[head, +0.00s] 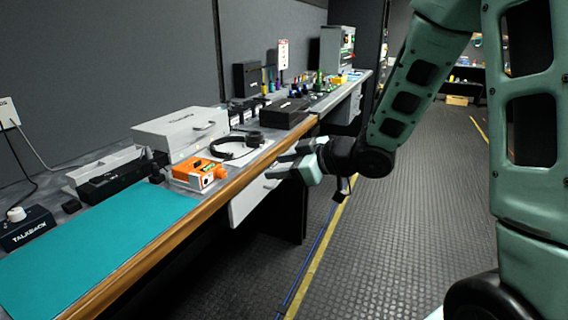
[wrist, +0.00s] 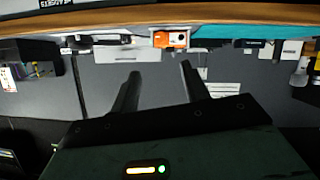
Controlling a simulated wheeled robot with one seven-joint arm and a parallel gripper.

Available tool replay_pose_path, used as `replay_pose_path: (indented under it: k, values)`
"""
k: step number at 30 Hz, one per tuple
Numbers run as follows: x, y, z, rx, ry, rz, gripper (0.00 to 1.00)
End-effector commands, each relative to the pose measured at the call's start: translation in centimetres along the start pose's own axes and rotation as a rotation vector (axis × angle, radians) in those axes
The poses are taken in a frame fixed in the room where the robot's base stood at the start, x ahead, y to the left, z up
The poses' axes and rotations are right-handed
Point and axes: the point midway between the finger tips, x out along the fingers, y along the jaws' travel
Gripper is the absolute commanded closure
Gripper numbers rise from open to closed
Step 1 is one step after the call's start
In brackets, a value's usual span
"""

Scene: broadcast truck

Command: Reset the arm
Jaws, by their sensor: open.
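My gripper (head: 285,168) is in the middle of the head view, beside the wooden front edge of the long counter and over the aisle side. Its fingers point left toward the counter. In the wrist view my gripper (wrist: 158,85) shows two dark fingers spread apart with nothing between them. The arm comes down from the upper right of the head view and bends at the wrist.
The counter (head: 225,190) holds an orange device (head: 198,174), headphones (head: 238,145), a grey case (head: 180,130), a teal mat (head: 95,250) and a talkback box (head: 27,228). Small items stand farther back. The aisle floor (head: 400,235) is clear.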

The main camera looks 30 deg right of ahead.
Motion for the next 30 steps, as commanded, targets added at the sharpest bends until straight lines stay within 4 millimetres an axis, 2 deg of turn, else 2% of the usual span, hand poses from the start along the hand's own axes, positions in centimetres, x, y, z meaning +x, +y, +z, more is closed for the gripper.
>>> replay_pose_path:
  k: [4,20,23,26,30]
  values:
    - [-0.5,0.0,0.0,0.0,0.0,-0.001,0.54]
    - [-0.4,-0.2,-0.3,-0.001,-0.012,0.001,0.54]
    - [-0.1,-1.2,-1.2,-0.003,-0.068,0.009,0.54]
    - [0.1,-3.1,-2.5,0.004,-0.18,0.024,0.54]
    - [-1.1,-7.6,-3.9,0.031,-0.392,0.024,0.54]
